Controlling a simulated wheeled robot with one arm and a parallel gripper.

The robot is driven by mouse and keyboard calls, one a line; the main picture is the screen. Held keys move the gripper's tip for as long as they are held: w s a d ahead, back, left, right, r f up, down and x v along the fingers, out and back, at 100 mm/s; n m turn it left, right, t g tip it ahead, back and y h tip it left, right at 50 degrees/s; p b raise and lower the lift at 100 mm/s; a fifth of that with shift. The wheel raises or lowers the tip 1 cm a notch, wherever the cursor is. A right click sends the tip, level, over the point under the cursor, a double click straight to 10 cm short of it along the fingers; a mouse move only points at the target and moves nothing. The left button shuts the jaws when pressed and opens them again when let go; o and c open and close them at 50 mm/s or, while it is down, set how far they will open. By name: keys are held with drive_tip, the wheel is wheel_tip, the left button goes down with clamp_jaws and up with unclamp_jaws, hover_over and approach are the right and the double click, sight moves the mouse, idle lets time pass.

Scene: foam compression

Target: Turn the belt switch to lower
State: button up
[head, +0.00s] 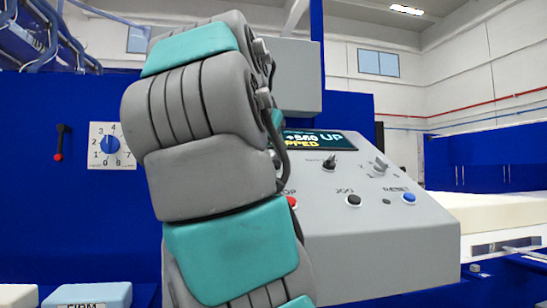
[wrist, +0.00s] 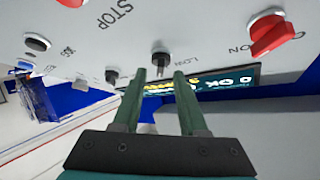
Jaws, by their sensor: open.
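A small black switch (wrist: 160,60) stands on the grey control panel (wrist: 200,30) in the wrist view, with lettering like "LOW" beside it; I take it for the belt switch. My gripper (wrist: 158,73) is open, its two green fingers apart, with the switch showing between and just beyond the tips. I cannot tell whether either finger touches it. My arm hides part of the panel and the gripper there.
A red switch (wrist: 270,36) sits to the right in the wrist view, and a small black knob (wrist: 111,76) to the left. In the head view, a multi-position selector (head: 380,166), a black JOG button (head: 353,201) and a blue button (head: 408,197) share the sloped panel.

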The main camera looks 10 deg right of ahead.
sight(275, 160)
drive_tip(key=shift+x, duration=1.2)
drive_tip(key=shift+c, duration=0.2)
clamp_jaws()
